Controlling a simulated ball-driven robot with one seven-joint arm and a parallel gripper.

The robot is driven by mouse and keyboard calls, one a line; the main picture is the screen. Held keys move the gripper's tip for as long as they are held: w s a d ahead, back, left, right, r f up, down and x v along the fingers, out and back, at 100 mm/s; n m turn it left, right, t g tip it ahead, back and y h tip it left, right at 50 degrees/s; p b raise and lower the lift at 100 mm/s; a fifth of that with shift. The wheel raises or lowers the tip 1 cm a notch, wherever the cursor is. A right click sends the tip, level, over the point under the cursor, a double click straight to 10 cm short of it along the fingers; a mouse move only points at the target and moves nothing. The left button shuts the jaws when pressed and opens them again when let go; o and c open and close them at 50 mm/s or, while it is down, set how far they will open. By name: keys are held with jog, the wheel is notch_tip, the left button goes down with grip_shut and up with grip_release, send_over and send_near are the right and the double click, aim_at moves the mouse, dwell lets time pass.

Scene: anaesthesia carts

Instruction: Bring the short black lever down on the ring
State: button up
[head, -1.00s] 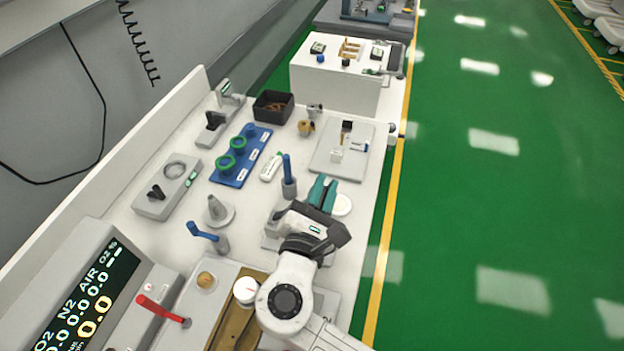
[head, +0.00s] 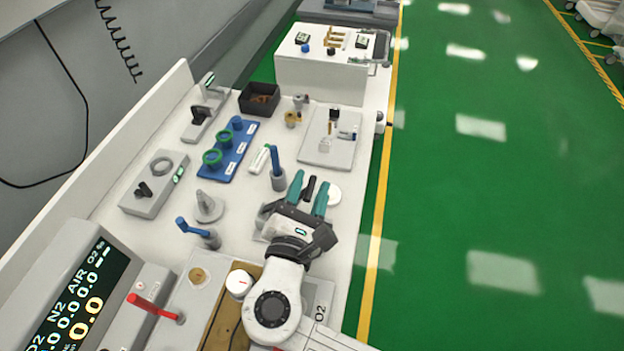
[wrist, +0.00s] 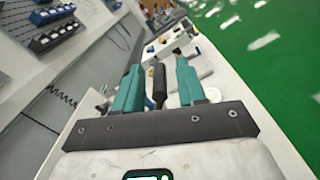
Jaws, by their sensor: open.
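My gripper (head: 308,197) is open, with its two teal fingers apart. A short black lever (head: 309,188) shows between the fingers; in the wrist view the black lever (wrist: 159,84) stands between them with a gap on each side. Its foot is hidden by my gripper, and I cannot tell whether a finger touches it. A grey ring (head: 161,166) lies on a grey box at the left, apart from my gripper. Which ring goes with the lever between my fingers cannot be seen.
A blue-handled upright lever (head: 277,163) stands just left of my gripper, and a white disc (head: 333,193) lies to its right. Another blue lever (head: 195,229) and a red lever (head: 152,307) are nearer. A black bin (head: 259,98) stands farther back.

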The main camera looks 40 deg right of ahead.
jog(key=b+v, duration=0.1)
jog(key=v, duration=0.7)
jog(key=shift+s+a, duration=0.2)
jog(key=shift+a, duration=0.05)
